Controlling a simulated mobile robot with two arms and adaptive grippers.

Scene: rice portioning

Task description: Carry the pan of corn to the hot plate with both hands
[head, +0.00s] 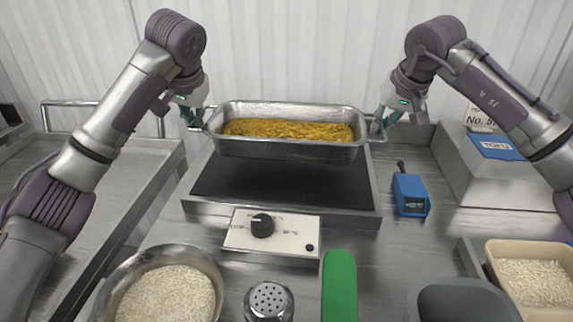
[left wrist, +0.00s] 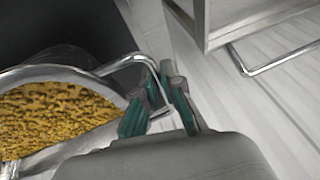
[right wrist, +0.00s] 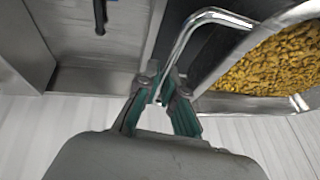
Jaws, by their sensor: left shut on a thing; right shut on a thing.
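The steel pan (head: 290,149) is filled with yellow corn (head: 290,129). In the head view it hangs level over the back part of the hot plate (head: 280,185), whose dark top shows in front of it. My left gripper (head: 198,121) is shut on the pan's left handle, a bent metal bar that shows in the left wrist view (left wrist: 128,62). My right gripper (head: 379,124) is shut on the right handle, seen in the right wrist view (right wrist: 190,32). The pan hides the back of the hot plate, and any gap beneath it is hard to judge.
A control box with a black knob (head: 262,226) sits at the hot plate's front. A blue device (head: 410,195) stands to its right. In front are a bowl of rice (head: 165,290), a shaker (head: 269,301) and a green-handled item (head: 340,285). A steel box (head: 470,170) is at right.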

